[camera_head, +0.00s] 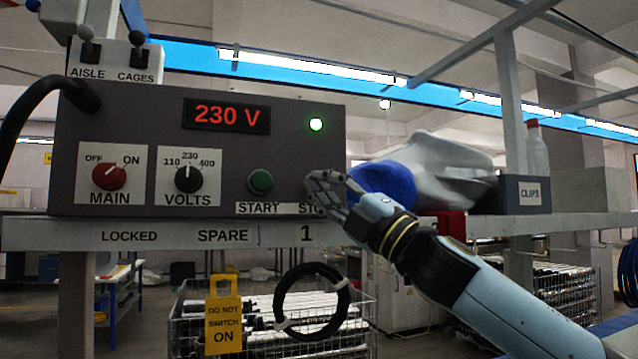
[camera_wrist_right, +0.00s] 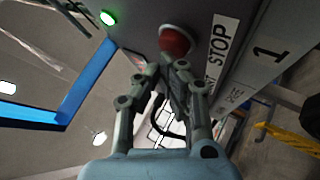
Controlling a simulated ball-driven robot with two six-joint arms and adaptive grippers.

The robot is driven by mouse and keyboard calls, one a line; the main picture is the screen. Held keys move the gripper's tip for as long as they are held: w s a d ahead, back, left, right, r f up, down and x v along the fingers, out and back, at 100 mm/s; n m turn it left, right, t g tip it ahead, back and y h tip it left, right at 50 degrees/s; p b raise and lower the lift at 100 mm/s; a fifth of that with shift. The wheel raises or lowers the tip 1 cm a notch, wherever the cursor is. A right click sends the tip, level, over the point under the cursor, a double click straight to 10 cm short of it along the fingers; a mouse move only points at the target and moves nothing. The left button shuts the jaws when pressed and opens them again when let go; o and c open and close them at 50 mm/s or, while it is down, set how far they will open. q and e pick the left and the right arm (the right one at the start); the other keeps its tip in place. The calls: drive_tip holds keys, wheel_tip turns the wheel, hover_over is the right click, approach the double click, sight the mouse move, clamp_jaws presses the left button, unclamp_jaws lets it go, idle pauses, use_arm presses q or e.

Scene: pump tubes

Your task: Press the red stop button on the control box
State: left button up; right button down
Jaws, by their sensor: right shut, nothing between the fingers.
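The grey control box (camera_head: 200,150) stands on a shelf, with a 230 V display, a lit green lamp (camera_head: 316,124) and a green start button (camera_head: 260,181). My right gripper (camera_head: 318,183) is shut and empty at the box's lower right corner, where it hides the stop button and part of its label. In the right wrist view the red stop button (camera_wrist_right: 175,40) shows beside the STOP label (camera_wrist_right: 222,40). The shut fingertips (camera_wrist_right: 168,68) are close to it there; I cannot tell whether they touch it. My left gripper is not in view.
The MAIN (camera_head: 109,176) and VOLTS (camera_head: 188,178) knobs sit left of the start button. A white and blue object (camera_head: 440,165) lies behind my right gripper, near a CLIPS box (camera_head: 518,193). A black coil (camera_head: 311,302) and a yellow tag (camera_head: 223,318) hang below the shelf.

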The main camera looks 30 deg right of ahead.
drive_tip(key=shift+w+d+p, duration=0.15)
drive_tip(key=shift+w+p, duration=0.2)
drive_tip(key=shift+w, duration=0.2)
idle(0.4)
drive_tip(key=shift+s, duration=0.15)
drive_tip(key=shift+s+a+b, duration=0.2)
drive_tip(key=shift+s+b, duration=0.55)
drive_tip(key=shift+s, duration=0.15)
drive_tip(key=s+b, duration=0.2)
drive_tip(key=s+a+b, duration=0.1)
drive_tip(key=s+b, duration=0.1)
drive_tip(key=b, duration=0.1)
drive_tip(key=shift+s+a+b, duration=0.1)
drive_tip(key=shift+s+b, duration=0.25)
drive_tip(key=shift+s, duration=0.05)
